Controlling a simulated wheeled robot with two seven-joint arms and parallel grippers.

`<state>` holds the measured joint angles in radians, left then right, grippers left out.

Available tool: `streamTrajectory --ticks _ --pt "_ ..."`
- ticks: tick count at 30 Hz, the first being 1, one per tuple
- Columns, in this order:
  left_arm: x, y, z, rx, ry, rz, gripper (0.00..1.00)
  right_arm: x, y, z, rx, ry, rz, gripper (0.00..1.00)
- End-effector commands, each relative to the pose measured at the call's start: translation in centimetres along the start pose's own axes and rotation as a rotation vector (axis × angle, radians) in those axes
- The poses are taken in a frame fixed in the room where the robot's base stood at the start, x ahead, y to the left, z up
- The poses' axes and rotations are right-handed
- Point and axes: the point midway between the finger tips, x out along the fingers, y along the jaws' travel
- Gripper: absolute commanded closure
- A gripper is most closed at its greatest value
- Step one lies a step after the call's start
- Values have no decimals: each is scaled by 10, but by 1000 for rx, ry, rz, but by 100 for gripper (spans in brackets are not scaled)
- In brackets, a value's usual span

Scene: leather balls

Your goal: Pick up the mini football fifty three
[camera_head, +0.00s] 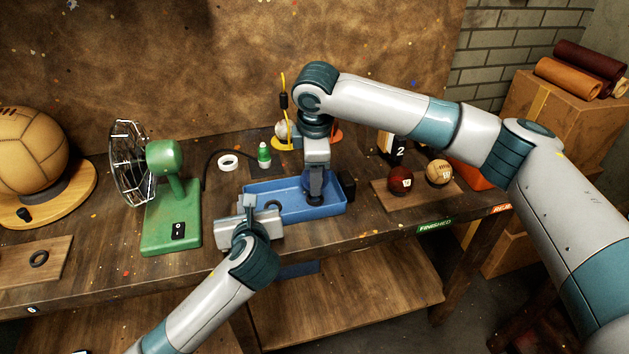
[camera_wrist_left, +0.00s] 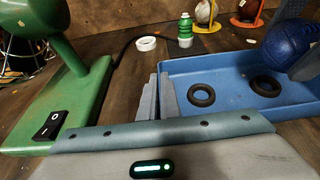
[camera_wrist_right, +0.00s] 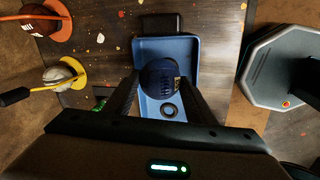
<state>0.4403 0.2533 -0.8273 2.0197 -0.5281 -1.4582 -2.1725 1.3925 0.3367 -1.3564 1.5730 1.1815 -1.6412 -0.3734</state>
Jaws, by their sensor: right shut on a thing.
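A dark blue mini football (camera_wrist_right: 158,75) is between the fingers of my right gripper (camera_wrist_right: 160,88), which is shut on it over the blue tray (camera_wrist_right: 182,50). Its printed marking is too small to read. The ball also shows at the right edge of the left wrist view (camera_wrist_left: 288,42). In the head view my right gripper (camera_head: 315,186) comes down from above, at the right part of the tray (camera_head: 262,184). I cannot tell whether the ball clears the tray floor. My left gripper (camera_wrist_left: 164,100) is empty, its fingers together, beside the tray's left end.
Two black rings (camera_wrist_left: 202,94) lie in the tray. A green fan (camera_head: 172,215) stands left. A dark red ball (camera_head: 400,186) and a tan ball (camera_head: 438,172) sit on a wooden board at right. A green bottle (camera_head: 264,153) and white tape roll (camera_head: 228,162) stand behind.

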Motion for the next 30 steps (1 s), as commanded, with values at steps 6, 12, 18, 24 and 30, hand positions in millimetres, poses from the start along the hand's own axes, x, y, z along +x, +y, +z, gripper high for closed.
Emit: streamTrajectory --ticks 6,12,18,24,30 --pt "0 0 0 0 1 0 100 -37 9 -1 -1 2 2 75" --pt "0 0 -1 1 1 0 100 -60 14 0 -1 0 2 75" --pt "0 0 0 0 1 0 100 -66 15 0 -1 1 0 75" --pt "0 0 0 0 1 0 100 -66 16 0 -1 1 0 75" --pt "0 0 0 0 1 0 90 -66 16 0 -1 0 1 75"
